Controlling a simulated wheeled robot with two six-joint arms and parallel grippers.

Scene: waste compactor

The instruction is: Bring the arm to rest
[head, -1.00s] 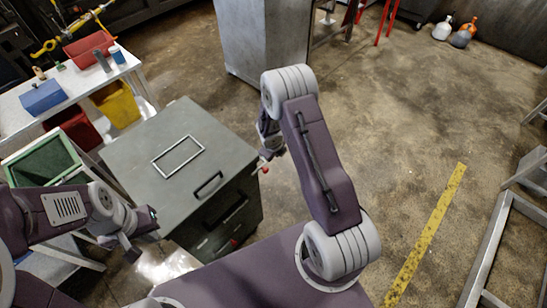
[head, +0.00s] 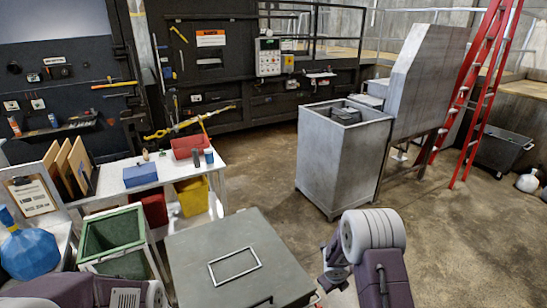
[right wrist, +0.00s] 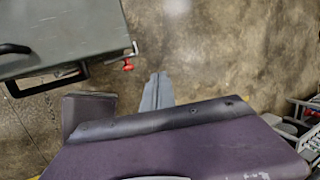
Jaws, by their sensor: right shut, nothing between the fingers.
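My right arm (head: 378,255) is bent at the bottom right of the head view, with its wrist (head: 335,265) hanging at the left of the elbow. In the right wrist view my right gripper (right wrist: 158,90) has its grey fingers together with nothing between them, above bare floor. A purple link of my own arm crosses the lower part of that view. My left arm (head: 118,292) shows only in part at the bottom left of the head view, and its gripper is outside the picture.
A grey cabinet (head: 205,250) stands left of my right wrist; its edge and red knob (right wrist: 128,66) are close to the right gripper in the wrist view. A metal bin (head: 330,165) and red ladder (head: 470,100) stand farther off. Open floor lies right.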

